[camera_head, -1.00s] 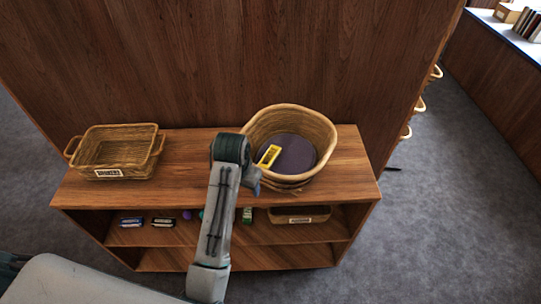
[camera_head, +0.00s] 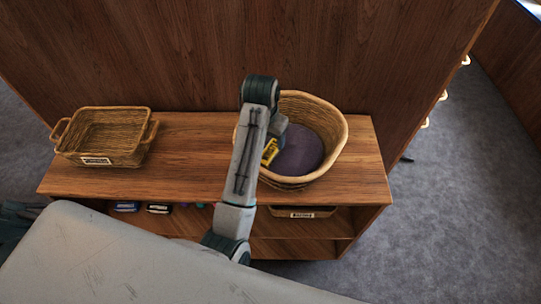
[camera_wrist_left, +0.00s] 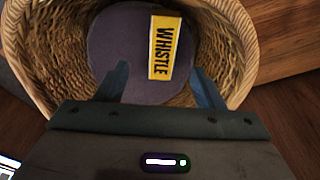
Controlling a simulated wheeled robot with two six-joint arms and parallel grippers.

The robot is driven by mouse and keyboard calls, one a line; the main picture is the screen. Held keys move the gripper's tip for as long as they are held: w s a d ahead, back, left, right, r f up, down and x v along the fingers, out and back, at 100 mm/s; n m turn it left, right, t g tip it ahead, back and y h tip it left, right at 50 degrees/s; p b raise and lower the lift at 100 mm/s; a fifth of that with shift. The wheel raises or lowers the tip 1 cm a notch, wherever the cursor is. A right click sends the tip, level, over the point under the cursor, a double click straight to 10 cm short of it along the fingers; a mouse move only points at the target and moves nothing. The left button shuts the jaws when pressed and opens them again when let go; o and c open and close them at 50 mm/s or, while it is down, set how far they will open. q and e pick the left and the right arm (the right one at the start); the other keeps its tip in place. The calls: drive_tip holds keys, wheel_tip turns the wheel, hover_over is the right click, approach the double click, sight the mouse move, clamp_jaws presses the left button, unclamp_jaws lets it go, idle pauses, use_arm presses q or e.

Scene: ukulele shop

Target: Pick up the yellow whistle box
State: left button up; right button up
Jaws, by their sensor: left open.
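The yellow whistle box (camera_wrist_left: 166,48) lies in the round wicker basket (camera_wrist_left: 40,60), on its dark purple bottom. In the head view the box (camera_head: 270,151) is partly hidden behind my left arm, near the left side of the basket (camera_head: 338,128). My left gripper (camera_wrist_left: 162,85) is open, its two fingers pointing into the basket. The box lies ahead of the fingers, its near end roughly between the tips and nearer the right one. Nothing is held. My right gripper is not in view.
The basket stands on a wooden shelf unit (camera_head: 190,150) against a wooden panel. A rectangular wicker basket (camera_head: 100,133) with handles stands at the left. Small items and a labelled basket (camera_head: 302,212) sit on the shelf below. The top between the baskets is clear.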

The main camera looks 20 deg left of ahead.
sight(270, 151)
use_arm(q)
drive_tip(key=f, duration=0.1)
drive_tip(key=f+p, duration=0.1)
drive_tip(key=f, duration=0.1)
drive_tip(key=shift+w, duration=0.4)
drive_tip(key=shift+w+f+p, duration=0.2)
drive_tip(key=shift+f+p, duration=0.35)
drive_tip(key=shift+f, duration=0.05)
drive_tip(key=shift+w+f+p, duration=0.2)
drive_tip(key=shift+f+p, duration=0.35)
wheel_tip(270, 151, down, 2)
drive_tip(key=shift+f+p, duration=0.15)
drive_tip(key=shift+p, duration=0.2)
drive_tip(key=shift+w+f, duration=0.1)
drive_tip(key=shift+f, duration=0.15)
drive_tip(key=shift+w+f, duration=0.1)
drive_tip(key=shift+f, duration=0.05)
drive_tip(key=c, duration=0.9)
drive_tip(key=shift+c, duration=0.8)
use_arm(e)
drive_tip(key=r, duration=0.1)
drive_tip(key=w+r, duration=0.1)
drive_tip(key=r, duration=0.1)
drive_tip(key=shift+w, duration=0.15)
